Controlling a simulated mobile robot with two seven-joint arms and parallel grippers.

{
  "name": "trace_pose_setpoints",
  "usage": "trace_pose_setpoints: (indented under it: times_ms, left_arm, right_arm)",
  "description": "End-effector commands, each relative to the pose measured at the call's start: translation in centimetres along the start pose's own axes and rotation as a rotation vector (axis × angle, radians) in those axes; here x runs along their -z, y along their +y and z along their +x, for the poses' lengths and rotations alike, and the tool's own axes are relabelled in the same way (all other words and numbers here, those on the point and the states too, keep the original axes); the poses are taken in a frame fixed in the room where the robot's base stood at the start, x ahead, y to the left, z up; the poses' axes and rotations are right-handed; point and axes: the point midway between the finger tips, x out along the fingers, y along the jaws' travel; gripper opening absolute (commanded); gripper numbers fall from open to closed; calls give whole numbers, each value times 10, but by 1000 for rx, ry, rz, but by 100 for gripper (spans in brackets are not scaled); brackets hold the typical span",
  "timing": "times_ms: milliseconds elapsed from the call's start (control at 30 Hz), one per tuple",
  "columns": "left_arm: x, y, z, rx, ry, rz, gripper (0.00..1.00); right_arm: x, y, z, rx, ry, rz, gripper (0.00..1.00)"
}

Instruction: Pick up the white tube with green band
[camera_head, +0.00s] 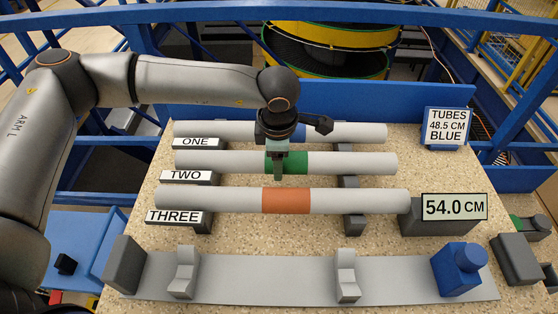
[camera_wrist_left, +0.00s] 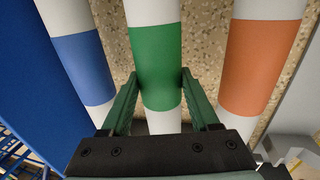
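The white tube with green band (camera_head: 340,162) lies level as the middle of three tubes, in the row labelled TWO. My left gripper (camera_head: 277,174) is down over its green band. In the left wrist view the green band (camera_wrist_left: 158,65) lies between the two dark green fingers (camera_wrist_left: 158,100), one on each side. The fingertips come right up to the tube's sides; whether they press on it cannot be made out. The tube still appears in line with its supports. My right gripper is not in view.
The blue-banded tube (camera_head: 350,132) lies behind and the orange-banded tube (camera_head: 350,201) in front, both close beside. A grey strip (camera_head: 265,280) with two cradles and a blue block (camera_head: 462,272) crosses the front. Signs stand at right, including the 54.0 CM sign (camera_head: 454,207).

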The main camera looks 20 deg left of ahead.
Motion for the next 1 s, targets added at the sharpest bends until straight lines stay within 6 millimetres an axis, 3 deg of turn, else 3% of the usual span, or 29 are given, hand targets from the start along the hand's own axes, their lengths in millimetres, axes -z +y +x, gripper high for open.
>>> trace_pose_setpoints:
  times_ms: [67,533,833,1000]
  left_arm:
    - [0,0,0,0,0,0,52]
    - [0,0,0,0,0,0,0]
    - [0,1,-3,-2,-1,0,0]
    - [-1,4,-16,-3,-1,0,0]
  right_arm:
    - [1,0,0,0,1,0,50]
    - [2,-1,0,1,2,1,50]
    - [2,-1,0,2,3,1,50]
    - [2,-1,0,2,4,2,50]
